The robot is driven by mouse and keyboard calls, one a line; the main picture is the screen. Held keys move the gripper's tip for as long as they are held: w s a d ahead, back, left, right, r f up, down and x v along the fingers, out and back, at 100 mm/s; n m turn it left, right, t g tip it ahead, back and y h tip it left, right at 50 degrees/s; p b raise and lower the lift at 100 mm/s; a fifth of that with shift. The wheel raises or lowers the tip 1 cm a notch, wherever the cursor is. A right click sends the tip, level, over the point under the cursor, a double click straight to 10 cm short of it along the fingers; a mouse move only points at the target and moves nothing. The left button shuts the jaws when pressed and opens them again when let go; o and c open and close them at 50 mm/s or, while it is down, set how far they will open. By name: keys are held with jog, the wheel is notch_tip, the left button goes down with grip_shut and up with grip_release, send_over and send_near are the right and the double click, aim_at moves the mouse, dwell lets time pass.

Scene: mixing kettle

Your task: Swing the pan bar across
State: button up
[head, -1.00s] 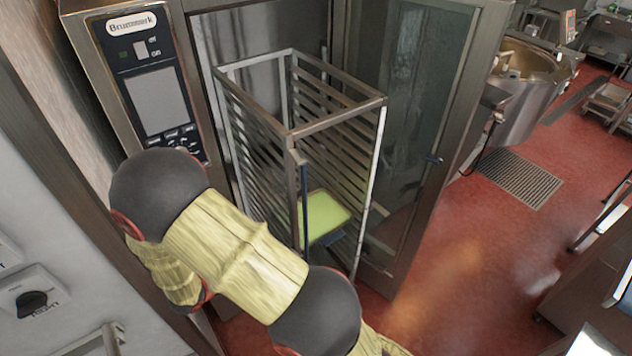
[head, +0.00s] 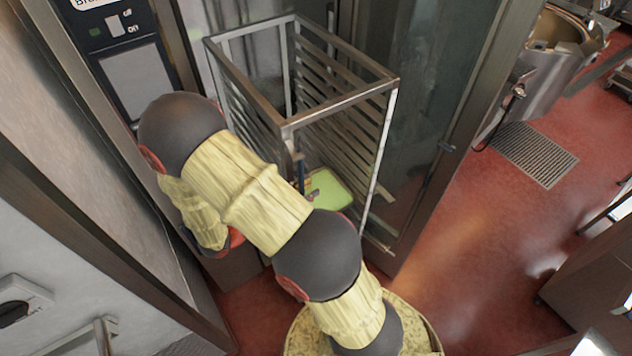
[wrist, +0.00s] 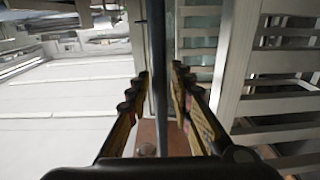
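The tall metal rack (head: 345,100) stands in the open oven cabinet. The pan bar is a thin dark upright bar (head: 300,172) at the rack's near corner post; my arm hides its lower part. In the wrist view the bar (wrist: 157,50) runs upright between my fingers. My gripper (wrist: 160,72) is open, with one finger on each side of the bar. In the head view only a small bit of my gripper (head: 310,187) shows beside the bar.
A green tray (head: 330,188) lies low in the rack. The glass door (head: 425,110) stands to the rack's right. The control panel (head: 140,80) and cabinet frame are at the left. Red floor (head: 480,260) is open at the right, with a drain grate (head: 537,153) and kettle (head: 555,60) beyond.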

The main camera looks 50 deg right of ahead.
jog(key=shift+x, duration=1.65)
jog(key=shift+c, duration=0.7)
jog(key=c, duration=0.4)
grip_shut()
